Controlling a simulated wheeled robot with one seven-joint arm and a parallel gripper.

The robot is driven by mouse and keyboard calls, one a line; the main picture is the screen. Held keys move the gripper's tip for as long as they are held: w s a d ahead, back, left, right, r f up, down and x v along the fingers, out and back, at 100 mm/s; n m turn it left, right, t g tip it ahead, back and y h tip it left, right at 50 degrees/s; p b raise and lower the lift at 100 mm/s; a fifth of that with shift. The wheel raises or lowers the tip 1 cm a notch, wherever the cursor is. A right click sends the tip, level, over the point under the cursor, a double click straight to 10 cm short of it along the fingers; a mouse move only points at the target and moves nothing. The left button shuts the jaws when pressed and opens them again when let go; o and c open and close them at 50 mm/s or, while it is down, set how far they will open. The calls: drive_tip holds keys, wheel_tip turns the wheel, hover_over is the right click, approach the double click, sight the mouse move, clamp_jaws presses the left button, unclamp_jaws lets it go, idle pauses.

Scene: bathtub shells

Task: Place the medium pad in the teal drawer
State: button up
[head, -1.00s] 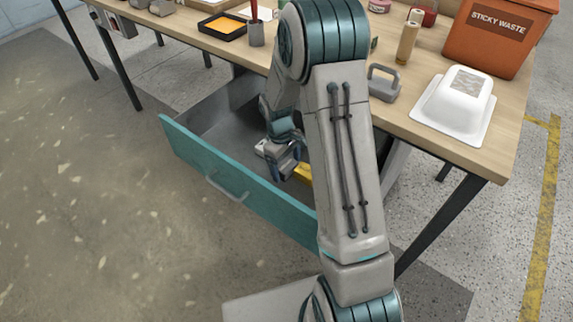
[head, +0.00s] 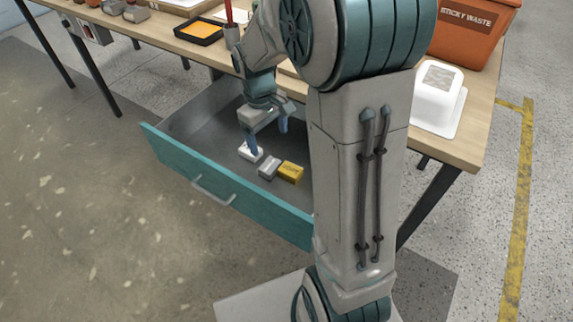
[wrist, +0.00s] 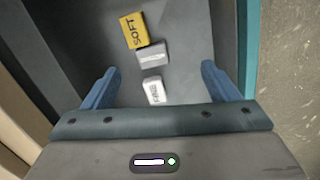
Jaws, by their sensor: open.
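The teal drawer (head: 225,190) is pulled open under the bench, its grey inside in view. Three small pads lie on its floor: a white one (head: 243,151), a grey one (head: 268,168) between, and a yellow one (head: 291,172). In the wrist view, the yellow pad (wrist: 133,30) reads SOFT; the labels on the grey pad (wrist: 152,56) and the white pad (wrist: 153,91) are too small to read surely. My gripper (head: 268,137) is open and empty above the pads. Its spread fingers (wrist: 158,72) show on either side of the white pad in the wrist view.
The bench top (head: 478,115) overhangs the back of the drawer. On it stand an orange sticky waste bin (head: 470,30), a white domed container (head: 437,100) and a black tray with orange (head: 199,31). The floor left of the drawer is clear.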

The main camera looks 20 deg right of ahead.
drive_tip(key=s+r+m+t, duration=0.1)
drive_tip(key=s+r+m, duration=0.1)
drive_tip(key=s, duration=0.6)
drive_tip(key=s+r+m+t, duration=0.1)
drive_tip(key=s+r+m, duration=0.2)
drive_tip(key=s, duration=0.5)
drive_tip(key=shift+s+a+r+y, duration=0.2)
drive_tip(key=shift+s+a+y, duration=0.05)
drive_tip(key=shift+a+y, duration=0.15)
